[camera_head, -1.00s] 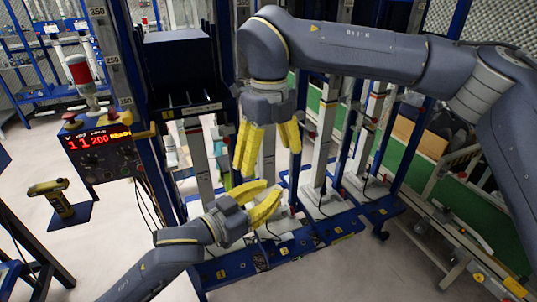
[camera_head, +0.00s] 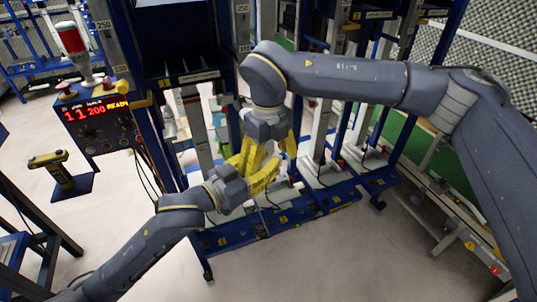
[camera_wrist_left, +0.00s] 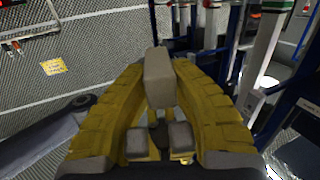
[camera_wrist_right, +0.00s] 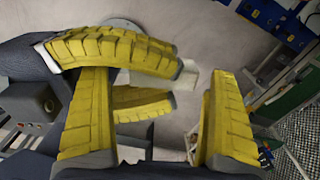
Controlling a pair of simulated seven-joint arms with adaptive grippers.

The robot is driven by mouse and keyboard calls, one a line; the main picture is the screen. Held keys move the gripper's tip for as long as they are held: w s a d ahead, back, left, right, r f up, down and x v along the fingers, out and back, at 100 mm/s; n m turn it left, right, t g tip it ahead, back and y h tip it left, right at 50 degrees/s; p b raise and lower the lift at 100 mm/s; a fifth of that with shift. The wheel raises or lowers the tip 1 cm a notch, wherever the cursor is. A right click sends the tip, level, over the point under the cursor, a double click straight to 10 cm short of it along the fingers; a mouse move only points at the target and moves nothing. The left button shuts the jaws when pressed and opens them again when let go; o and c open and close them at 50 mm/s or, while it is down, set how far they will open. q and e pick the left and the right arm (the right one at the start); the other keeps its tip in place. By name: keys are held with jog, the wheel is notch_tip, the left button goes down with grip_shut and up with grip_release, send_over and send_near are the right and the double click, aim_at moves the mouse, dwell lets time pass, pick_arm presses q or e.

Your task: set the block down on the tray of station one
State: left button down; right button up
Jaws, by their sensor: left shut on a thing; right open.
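The block (camera_wrist_left: 158,78) is a pale grey-beige bar held between the yellow fingertips of my left gripper (camera_wrist_left: 160,85) in the left wrist view. My left gripper (camera_head: 268,178) is shut on it, in the middle of the head view. My right gripper (camera_head: 272,150) points down and is open just above and beside the left one. In the right wrist view the block (camera_wrist_right: 190,92) shows between the open right fingers, with the left fingers reaching across. I cannot make out which surface is the tray of station one.
A handheld yellow-black device (camera_head: 57,168) rests on a stand. A blue base rail (camera_head: 290,213) with uprights lies behind the grippers. The floor in front is clear.

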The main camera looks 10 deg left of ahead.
jog(key=shift+f, duration=0.15)
jog(key=shift+c, duration=0.4)
jog(key=c, duration=1.1)
pick_arm(q)
jog(key=c, duration=1.2)
grip_release()
pick_arm(e)
jog(key=shift+c, duration=0.5)
pick_arm(q)
jog(key=shift+o, duration=0.2)
